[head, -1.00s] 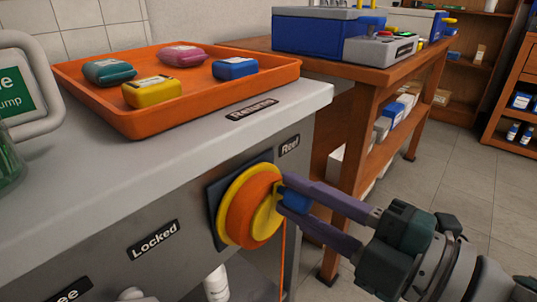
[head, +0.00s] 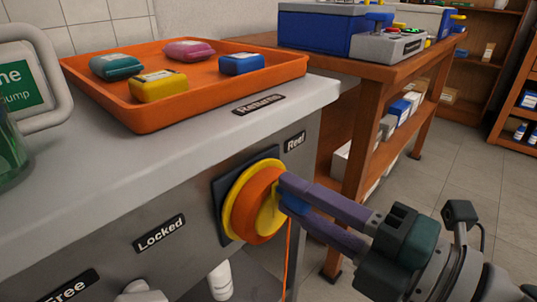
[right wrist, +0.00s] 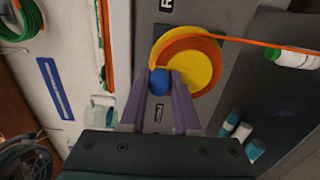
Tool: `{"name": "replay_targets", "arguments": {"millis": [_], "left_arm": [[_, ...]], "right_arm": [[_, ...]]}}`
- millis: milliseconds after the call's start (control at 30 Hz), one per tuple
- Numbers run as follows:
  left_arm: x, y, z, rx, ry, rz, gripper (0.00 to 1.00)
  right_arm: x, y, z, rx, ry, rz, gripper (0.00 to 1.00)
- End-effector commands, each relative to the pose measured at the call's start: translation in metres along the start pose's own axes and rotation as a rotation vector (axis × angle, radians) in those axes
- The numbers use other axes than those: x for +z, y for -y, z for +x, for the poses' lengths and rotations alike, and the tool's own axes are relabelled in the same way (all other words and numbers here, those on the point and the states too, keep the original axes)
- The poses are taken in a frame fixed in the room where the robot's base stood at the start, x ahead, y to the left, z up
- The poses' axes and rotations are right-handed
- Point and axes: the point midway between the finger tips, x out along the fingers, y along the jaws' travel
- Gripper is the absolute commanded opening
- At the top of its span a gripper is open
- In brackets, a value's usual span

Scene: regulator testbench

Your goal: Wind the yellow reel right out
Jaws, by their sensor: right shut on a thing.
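The yellow reel (head: 232,200) is mounted on the grey bench's front, with an orange band wound on it and a yellow crank arm (head: 268,214) across its face. In the right wrist view the reel (right wrist: 207,62) shows its yellow face, with an orange line running off to the right. My right gripper (head: 284,192) is shut on the reel's blue handle knob (right wrist: 160,82), which sits between the purple fingers. In the head view the fingers hide part of the knob. My left gripper is not in view.
An orange tray (head: 180,106) with several coloured packs stands on the bench top (head: 60,170). Labels read Reel, Returns, Locked and Free. An orange line (head: 289,255) hangs below the reel. A wooden table (head: 345,62) with blue equipment stands behind, right. Floor at right is clear.

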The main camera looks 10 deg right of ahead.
Motion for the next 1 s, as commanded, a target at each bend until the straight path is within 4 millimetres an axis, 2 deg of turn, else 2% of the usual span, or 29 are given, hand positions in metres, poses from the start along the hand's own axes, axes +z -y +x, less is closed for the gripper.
{"name": "replay_targets", "arguments": {"millis": [67, 100, 333, 667, 767, 1000], "left_arm": [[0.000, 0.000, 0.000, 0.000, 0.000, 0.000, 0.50], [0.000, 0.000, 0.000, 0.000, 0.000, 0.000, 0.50], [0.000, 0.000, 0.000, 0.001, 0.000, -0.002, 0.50], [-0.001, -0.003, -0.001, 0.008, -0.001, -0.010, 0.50], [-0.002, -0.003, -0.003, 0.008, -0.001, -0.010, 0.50], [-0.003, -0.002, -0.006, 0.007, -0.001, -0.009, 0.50]], "right_arm": [[0.000, -0.001, 0.000, 0.002, -0.002, -0.003, 0.00], [-0.001, -0.001, 0.000, 0.002, -0.002, -0.002, 0.35], [0.000, -0.001, 0.000, 0.001, -0.001, -0.001, 0.61], [0.000, 0.000, -0.006, -0.001, 0.000, 0.001, 0.61], [0.000, 0.000, -0.021, -0.003, 0.000, 0.002, 0.61], [-0.001, 0.000, -0.069, -0.004, 0.000, 0.002, 0.61]]}}
